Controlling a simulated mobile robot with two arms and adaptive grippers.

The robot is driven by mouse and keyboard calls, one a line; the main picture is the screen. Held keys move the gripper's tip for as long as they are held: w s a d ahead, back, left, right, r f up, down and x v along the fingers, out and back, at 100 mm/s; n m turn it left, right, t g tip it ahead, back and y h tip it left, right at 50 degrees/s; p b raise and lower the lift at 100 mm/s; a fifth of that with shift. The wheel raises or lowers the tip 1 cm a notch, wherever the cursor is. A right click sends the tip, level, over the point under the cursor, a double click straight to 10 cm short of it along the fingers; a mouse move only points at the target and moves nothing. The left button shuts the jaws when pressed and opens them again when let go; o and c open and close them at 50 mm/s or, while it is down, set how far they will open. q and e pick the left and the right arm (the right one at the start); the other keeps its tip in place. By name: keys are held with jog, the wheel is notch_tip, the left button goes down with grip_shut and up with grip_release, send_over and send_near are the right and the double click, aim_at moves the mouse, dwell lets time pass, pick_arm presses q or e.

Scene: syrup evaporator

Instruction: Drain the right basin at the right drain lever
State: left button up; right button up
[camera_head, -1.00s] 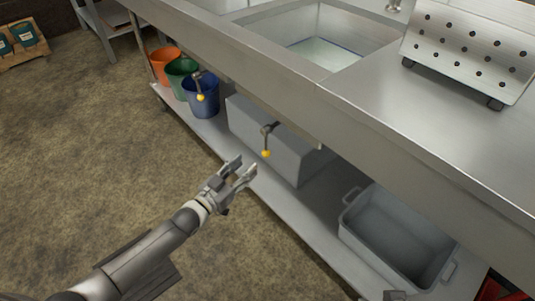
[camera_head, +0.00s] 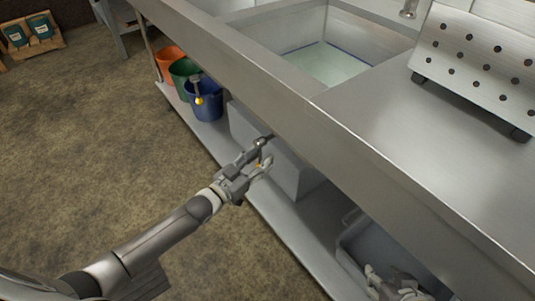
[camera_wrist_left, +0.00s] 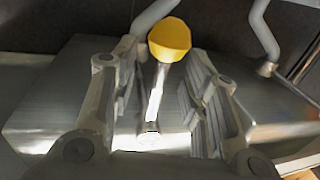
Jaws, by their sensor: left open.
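The right basin (camera_head: 325,60) is sunk in the steel counter and holds shallow pale liquid with a blue line around it. The right drain lever (camera_head: 262,162) hangs below the counter's front edge; my left gripper (camera_head: 258,158) partly hides it. In the left wrist view, the lever's yellow knob (camera_wrist_left: 170,39) and metal rod (camera_wrist_left: 156,92) stand between the two fingers of my left gripper (camera_wrist_left: 163,80), which is open, with gaps visible on both sides. My right gripper (camera_head: 396,286) shows at the bottom edge, low over the grey tub; its jaws are unclear.
Another drain lever (camera_head: 198,92) hangs further left, before a blue bucket (camera_head: 207,112). Green and orange buckets stand beside it on the lower shelf (camera_head: 290,225). A grey box (camera_head: 295,175) is behind the right lever. A grey tub (camera_head: 365,245) sits lower right.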

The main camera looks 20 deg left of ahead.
pick_arm(q)
jog(key=shift+w+d, duration=0.15)
jog(key=shift+w, duration=0.15)
grip_shut()
jog(key=shift+s, duration=0.1)
